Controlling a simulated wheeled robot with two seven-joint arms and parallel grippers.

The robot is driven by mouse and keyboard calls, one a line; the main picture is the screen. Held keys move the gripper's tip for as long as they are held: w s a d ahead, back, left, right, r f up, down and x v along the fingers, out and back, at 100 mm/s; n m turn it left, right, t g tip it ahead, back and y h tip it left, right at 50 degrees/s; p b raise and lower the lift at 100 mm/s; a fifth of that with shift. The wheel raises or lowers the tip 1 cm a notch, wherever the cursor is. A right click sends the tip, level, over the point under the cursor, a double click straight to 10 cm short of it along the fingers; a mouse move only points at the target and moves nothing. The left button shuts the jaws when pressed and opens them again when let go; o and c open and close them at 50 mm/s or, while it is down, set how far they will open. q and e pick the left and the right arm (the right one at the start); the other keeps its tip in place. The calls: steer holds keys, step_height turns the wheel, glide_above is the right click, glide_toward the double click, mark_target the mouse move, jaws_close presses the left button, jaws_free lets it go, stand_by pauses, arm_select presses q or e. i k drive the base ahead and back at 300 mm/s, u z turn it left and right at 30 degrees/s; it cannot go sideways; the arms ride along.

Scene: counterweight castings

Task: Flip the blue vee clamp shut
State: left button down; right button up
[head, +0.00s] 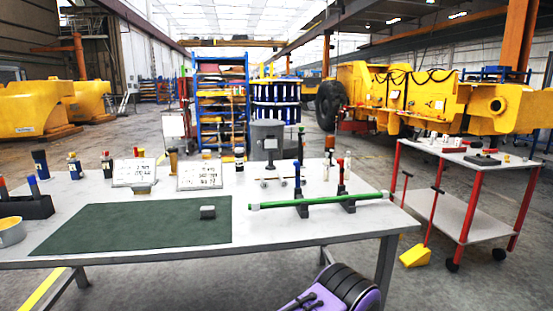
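The blue vee clamp (298,179) stands upright at the left of two dark vee blocks on the table, with a blue tip; its arm looks raised. A long green bar (325,199) lies across both blocks. The left vee block (302,209) is under the bar below the blue clamp. A red-tipped clamp (341,175) stands upright at the right vee block (346,203). Neither of my grippers is in view.
The grey table (260,235) carries a green mat (140,225) with a small grey block (208,212), two white sign cards (200,176), and several bottles along the back. A red-legged cart (466,195) stands right. A purple and black object (335,290) sits low in front.

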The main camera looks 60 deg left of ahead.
mark_target(296, 164)
steer(key=u, duration=1.1)
